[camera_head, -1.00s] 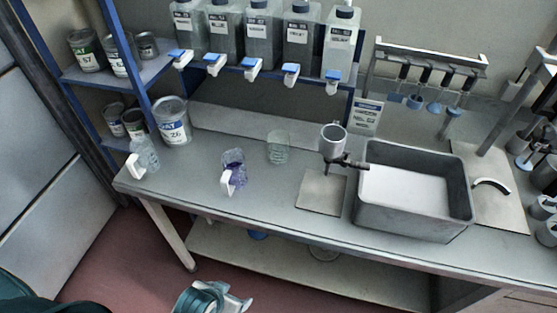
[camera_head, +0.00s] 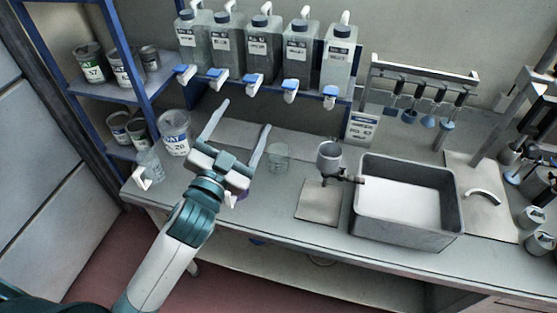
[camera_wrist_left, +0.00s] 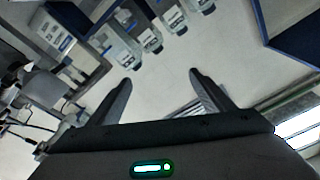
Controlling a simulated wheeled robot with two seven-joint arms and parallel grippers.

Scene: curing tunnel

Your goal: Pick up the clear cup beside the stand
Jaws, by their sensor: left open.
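The clear cup (camera_head: 278,157) is upright on the grey bench, left of the stand. The stand (camera_head: 320,200) has a flat plate and holds a metal cup (camera_head: 329,157) on an arm. My left gripper (camera_head: 246,114) is open, its two fingers spread and pointing toward the back wall. In the head view it appears just left of the clear cup, with nothing between its fingers. Its fingers also show apart in the left wrist view (camera_wrist_left: 160,80), where the clear cup cannot be seen. My right gripper is not in view.
A purple cup (camera_head: 243,194) is mostly hidden behind my left gripper. A clear handled cup (camera_head: 150,163) stands at the bench's left end by a can (camera_head: 174,133). A grey tub (camera_head: 408,226) is right of the stand. Tapped bottles (camera_head: 264,45) line the shelf above.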

